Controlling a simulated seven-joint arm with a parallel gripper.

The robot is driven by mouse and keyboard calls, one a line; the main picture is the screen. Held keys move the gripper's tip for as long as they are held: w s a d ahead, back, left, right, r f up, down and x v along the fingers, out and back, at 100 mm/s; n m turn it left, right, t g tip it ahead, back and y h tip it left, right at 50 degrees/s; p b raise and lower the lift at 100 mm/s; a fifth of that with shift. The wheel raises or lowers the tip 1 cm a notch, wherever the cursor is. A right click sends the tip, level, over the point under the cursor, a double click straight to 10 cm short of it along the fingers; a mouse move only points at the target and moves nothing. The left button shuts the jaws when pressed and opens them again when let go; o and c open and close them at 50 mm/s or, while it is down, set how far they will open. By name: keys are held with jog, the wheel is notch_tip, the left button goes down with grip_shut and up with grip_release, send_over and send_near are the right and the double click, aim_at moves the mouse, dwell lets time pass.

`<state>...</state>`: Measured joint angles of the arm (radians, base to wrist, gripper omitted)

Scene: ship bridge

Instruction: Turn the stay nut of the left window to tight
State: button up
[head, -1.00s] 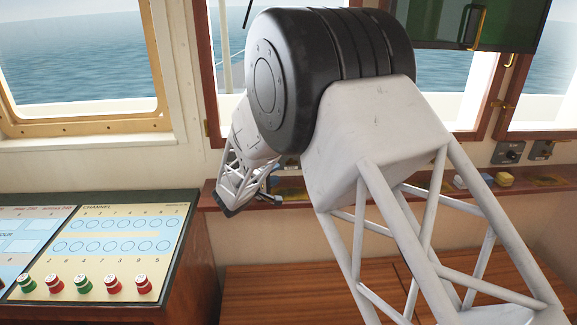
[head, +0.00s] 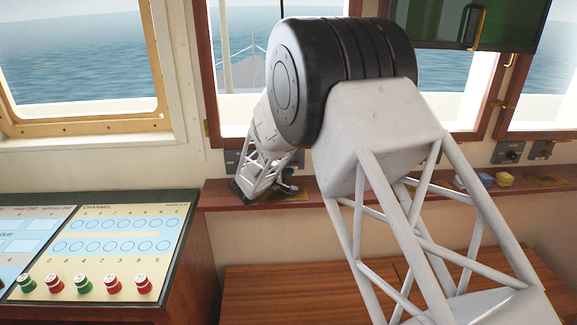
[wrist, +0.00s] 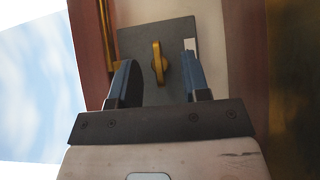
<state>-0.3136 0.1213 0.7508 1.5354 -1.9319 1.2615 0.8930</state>
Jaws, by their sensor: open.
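In the wrist view a brass, upright, wing-shaped nut (wrist: 158,62) sits on a dark grey plate (wrist: 132,42). My gripper (wrist: 159,58) is open, with one blue finger on each side of the nut. There is a gap between each finger and the nut in the picture; I cannot tell how far the fingertips are from the plate. No mark on the plate is readable. In the head view my gripper (head: 287,188) shows only partly, low by the sill behind my arm, and the nut does not show there.
A reddish-brown window frame (wrist: 88,40) runs beside the plate. In the head view a wooden sill (head: 225,196) runs below the windows, with small yellow and blue blocks (head: 504,179) at right. A console (head: 115,235) stands at left. My arm covers much of the middle.

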jog(key=shift+w+d, duration=0.2)
jog(key=shift+c, duration=0.2)
grip_shut()
